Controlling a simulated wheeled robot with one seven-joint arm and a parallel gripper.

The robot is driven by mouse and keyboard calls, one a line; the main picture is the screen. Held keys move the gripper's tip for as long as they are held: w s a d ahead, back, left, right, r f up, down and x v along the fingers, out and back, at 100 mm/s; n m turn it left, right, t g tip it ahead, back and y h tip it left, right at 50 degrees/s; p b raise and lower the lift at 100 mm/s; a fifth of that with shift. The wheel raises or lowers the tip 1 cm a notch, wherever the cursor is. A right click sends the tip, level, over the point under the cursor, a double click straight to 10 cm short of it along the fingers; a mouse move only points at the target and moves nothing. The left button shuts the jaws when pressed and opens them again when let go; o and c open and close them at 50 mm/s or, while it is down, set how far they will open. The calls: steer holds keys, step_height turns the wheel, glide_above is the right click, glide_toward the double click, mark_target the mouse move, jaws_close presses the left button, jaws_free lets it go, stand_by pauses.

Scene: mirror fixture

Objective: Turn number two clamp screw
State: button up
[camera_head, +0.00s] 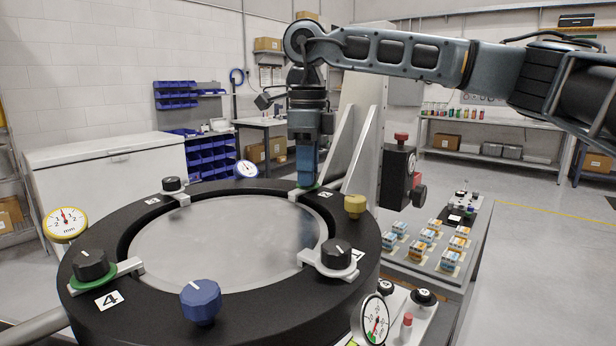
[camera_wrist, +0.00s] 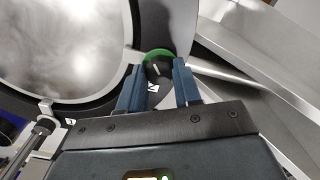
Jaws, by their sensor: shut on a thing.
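The mirror fixture is a black ring (camera_head: 250,318) around a round grey mirror (camera_head: 225,240). The clamp screw at the ring's far right has a dark knob with a green collar (camera_wrist: 158,54) and a small white label (camera_wrist: 153,88) beside it, too small to read surely. My gripper (camera_head: 306,181) points down at this screw from above. In the wrist view my gripper (camera_wrist: 158,72) has its two blue fingers on either side of the dark knob (camera_wrist: 157,71), shut on it. In the head view the fingers mostly hide this knob.
Other clamp screws stand around the ring: number 4 (camera_head: 91,265), number 1 (camera_head: 336,253) and one at the back left (camera_head: 171,184). A blue knob (camera_head: 200,301), a yellow knob (camera_head: 355,206) and several dial gauges (camera_head: 64,224) rise nearby. A grey bracket (camera_head: 347,150) stands close behind my gripper.

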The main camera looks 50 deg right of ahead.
steer(key=n+b, duration=0.1)
steer(key=n, duration=0.4)
steer(key=shift+n+b, duration=0.3)
steer(key=shift+b, duration=0.1)
steer(key=n, duration=0.6)
steer(key=shift+b, duration=0.35)
steer(key=n, duration=0.6)
steer(key=shift+n, duration=0.3)
steer(key=n, duration=0.5)
steer(key=shift+n, duration=0.4)
steer(key=o, duration=1)
steer(key=shift+o, duration=0.2)
steer(key=shift+r+b, duration=0.3)
steer(key=shift+r, duration=3.6)
